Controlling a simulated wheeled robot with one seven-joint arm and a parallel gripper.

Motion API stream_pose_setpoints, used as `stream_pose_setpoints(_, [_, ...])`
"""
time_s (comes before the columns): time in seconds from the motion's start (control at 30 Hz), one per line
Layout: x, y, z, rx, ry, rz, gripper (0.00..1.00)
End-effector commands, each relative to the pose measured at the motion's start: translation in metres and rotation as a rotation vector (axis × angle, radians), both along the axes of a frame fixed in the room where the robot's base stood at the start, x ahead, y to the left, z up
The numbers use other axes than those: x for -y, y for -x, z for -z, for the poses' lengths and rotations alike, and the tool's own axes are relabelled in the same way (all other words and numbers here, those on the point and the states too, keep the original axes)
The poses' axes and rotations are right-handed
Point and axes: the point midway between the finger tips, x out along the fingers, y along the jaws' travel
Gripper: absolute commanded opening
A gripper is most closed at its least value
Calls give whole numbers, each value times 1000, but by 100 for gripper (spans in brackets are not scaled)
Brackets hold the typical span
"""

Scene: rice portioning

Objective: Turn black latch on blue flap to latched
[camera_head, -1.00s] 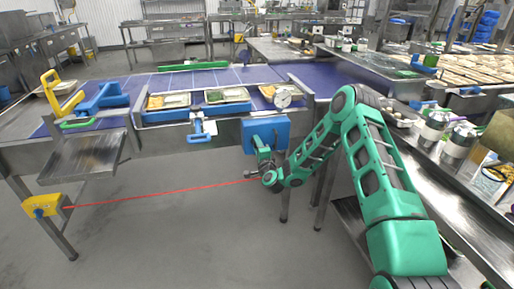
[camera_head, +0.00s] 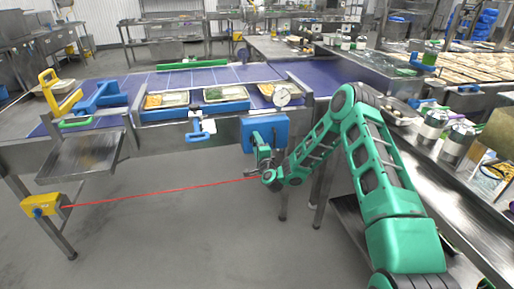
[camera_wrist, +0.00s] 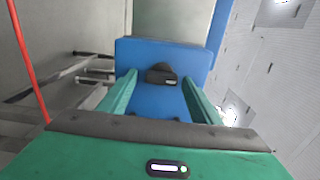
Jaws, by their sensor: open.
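The blue flap (camera_head: 268,130) is on the front of the conveyor table, and it fills the middle of the wrist view (camera_wrist: 142,52). The black latch (camera_wrist: 161,74) sits on the blue flap, in the middle of the wrist view. My gripper (camera_wrist: 160,88) is open, with one green finger on each side of the latch. The latch appears between the fingers; whether either finger touches it cannot be told. In the head view my gripper (camera_head: 263,160) is in front of the flap, and the latch is hidden there.
A red line (camera_head: 160,190) runs from a yellow box (camera_head: 40,206) at lower left toward my wrist. A metal tray (camera_head: 82,157) hangs at the left. Blue trays of food (camera_head: 195,112) and a dial gauge (camera_head: 282,96) are above the table edge. Floor below is clear.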

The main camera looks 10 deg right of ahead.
Motion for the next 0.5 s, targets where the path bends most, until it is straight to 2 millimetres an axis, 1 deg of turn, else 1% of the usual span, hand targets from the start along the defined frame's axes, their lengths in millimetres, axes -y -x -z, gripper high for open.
stream_pose_setpoints(0.17, [-2, 10, 0, 0, 1, -3, 58])
stream_pose_setpoints(0.5, [-3, 54, -2, 0, 3, -2, 58])
